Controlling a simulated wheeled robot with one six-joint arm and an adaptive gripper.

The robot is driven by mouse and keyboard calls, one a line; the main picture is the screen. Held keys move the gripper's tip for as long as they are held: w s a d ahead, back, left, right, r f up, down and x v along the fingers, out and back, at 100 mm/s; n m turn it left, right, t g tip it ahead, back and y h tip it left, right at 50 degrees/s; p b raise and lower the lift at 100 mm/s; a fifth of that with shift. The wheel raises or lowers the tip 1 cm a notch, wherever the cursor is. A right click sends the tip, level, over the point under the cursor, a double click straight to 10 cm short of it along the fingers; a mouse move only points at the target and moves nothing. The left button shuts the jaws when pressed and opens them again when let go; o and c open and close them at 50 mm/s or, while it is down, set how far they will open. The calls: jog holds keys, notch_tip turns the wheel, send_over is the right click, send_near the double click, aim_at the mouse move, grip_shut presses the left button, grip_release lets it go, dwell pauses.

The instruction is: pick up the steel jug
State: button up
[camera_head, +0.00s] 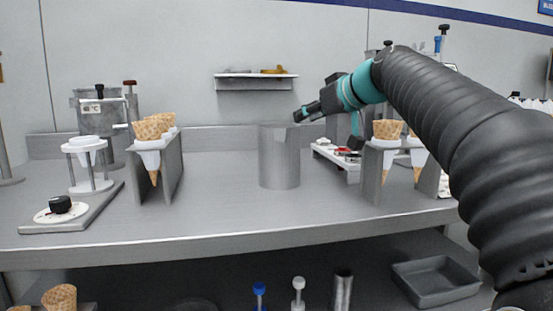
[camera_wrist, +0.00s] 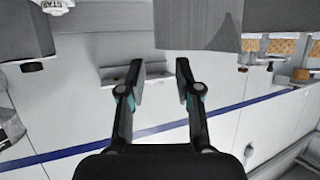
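The steel jug (camera_head: 279,165) stands upright on the grey counter, near the middle of the head view. It is a plain grey cylinder. It also shows, upside down, at the top of the wrist view as a large grey shape (camera_wrist: 190,22). My gripper (camera_head: 300,116) is just above and right of the jug's rim in the head view, pointing left. In the wrist view its two fingers (camera_wrist: 160,72) are well apart with nothing between them. I cannot tell the exact depth gap between fingers and jug.
Cone stands (camera_head: 172,165) and (camera_head: 371,172) flank the jug left and right. A white rack (camera_head: 340,163) with small dishes is right behind it. A dial device (camera_head: 60,212) sits at far left. A wall shelf (camera_head: 255,83) hangs behind. The counter in front of the jug is clear.

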aim_at(289, 126)
jog(key=x, duration=0.5)
jog(key=shift+f, duration=0.2)
jog(key=shift+s, duration=0.1)
jog(key=shift+c, duration=0.3)
